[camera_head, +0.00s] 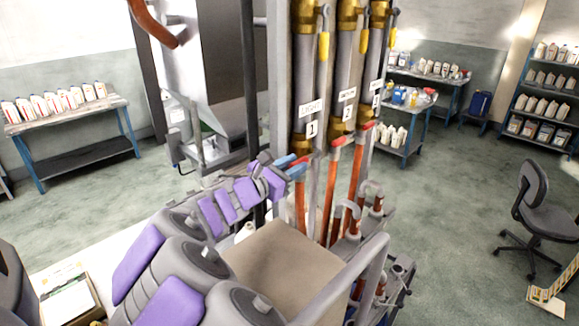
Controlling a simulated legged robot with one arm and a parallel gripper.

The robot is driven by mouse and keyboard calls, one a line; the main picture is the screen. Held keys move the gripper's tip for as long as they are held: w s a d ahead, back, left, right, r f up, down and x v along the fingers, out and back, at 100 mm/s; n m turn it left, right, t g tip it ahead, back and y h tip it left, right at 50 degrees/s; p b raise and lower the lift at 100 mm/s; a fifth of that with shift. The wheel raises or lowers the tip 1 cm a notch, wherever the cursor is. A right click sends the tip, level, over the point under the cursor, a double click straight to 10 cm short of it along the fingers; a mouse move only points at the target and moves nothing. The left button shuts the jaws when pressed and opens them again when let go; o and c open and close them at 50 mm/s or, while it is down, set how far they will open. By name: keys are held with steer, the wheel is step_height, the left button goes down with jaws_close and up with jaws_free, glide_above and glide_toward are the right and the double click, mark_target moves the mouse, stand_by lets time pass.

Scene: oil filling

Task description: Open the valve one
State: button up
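Three upright pipes carry white labels 1, 2 and 3. Pipe one (307,75), at the left, has brass-coloured fittings and a label (312,110) with a 1. A red valve handle (304,159) shows below this label. My gripper (293,167), with blue fingertips, is right at this handle, at its left end. The fingertips overlap the handle in the picture; I cannot tell whether they touch or grip it. Pipe two (346,75) and pipe three (376,65) have red handles of their own below. The valve body of pipe one is partly hidden behind my gripper.
A brown board (282,264) and a grey rail (335,290) lie below the pipes. A grey machine (217,70) stands behind at left. A bench with bottles (68,118) is far left; shelves (538,100) and an office chair (535,205) are right. The right floor is mostly clear.

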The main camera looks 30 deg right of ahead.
steer(key=shift+d, duration=0.5)
steer(key=shift+c, duration=0.8)
steer(key=shift+w+d+f, duration=0.1)
steer(key=shift+d, duration=0.2)
jaws_close()
steer(key=shift+f+h+b, duration=0.4)
steer(key=shift+f+b, duration=0.2)
steer(key=shift+b, duration=0.2)
steer(key=shift+w+d+f+t+h+b, duration=0.1)
steer(key=shift+f+t+h+b, duration=0.45)
steer(key=shift+h+b, duration=0.3)
steer(key=shift+o, duration=0.8)
jaws_free()
steer(key=o, duration=0.4)
steer(key=shift+a+r, duration=0.15)
steer(key=shift+a, duration=0.45)
